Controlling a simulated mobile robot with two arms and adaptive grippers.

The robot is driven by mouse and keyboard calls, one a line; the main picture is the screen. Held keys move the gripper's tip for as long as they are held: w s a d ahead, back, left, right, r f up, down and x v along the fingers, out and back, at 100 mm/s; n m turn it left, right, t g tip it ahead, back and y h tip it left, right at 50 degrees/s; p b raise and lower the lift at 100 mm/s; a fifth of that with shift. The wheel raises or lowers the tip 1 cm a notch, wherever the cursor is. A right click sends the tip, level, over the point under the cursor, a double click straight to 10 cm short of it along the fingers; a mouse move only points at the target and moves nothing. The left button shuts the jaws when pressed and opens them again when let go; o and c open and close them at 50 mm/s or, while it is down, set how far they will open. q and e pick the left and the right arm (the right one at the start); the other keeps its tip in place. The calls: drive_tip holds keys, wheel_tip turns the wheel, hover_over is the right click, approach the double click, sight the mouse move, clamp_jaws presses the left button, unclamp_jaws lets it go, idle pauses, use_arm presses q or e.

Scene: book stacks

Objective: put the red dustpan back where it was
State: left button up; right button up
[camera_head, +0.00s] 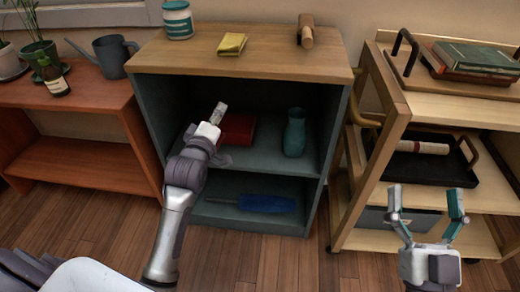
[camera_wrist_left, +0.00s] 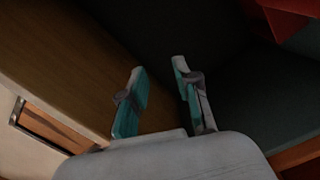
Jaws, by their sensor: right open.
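A red thing (camera_head: 239,129), likely the red dustpan, lies on the middle shelf of the dark teal bookcase (camera_head: 160,118). My left gripper and arm partly hide it, so its full shape cannot be told. Red also shows at the upper right corner of the left wrist view (camera_wrist_left: 291,16). My left gripper (camera_head: 221,134) is in front of the shelf opening, near the red thing's left side. In the left wrist view its two fingers (camera_wrist_left: 160,68) stand apart with nothing between them. My right gripper (camera_head: 425,191) is open and empty, in front of the wooden cart.
A teal vase (camera_head: 294,133) stands right of the red thing. A blue handled item (camera_head: 266,203) lies on the bottom shelf. The bookcase top holds a jar (camera_head: 177,19), yellow cloth (camera_head: 232,44) and wooden item (camera_head: 306,32). The cart (camera_head: 377,157) stands at right, holding a black tray (camera_head: 433,169).

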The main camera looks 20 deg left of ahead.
use_arm(q)
drive_tip(key=s+d+r+m+t+h, duration=0.2)
drive_tip(key=s+d+r+m+h, duration=0.2)
drive_tip(key=s+d+m, duration=0.4)
drive_tip(key=s+d+r+m+t+h, duration=0.3)
drive_tip(key=s+d+r+m+h, duration=0.2)
drive_tip(key=s+d+m, duration=0.4)
drive_tip(key=shift+s+d+r+m+t, duration=0.35)
drive_tip(key=shift+d+r, duration=0.25)
drive_tip(key=shift+d, duration=0.35)
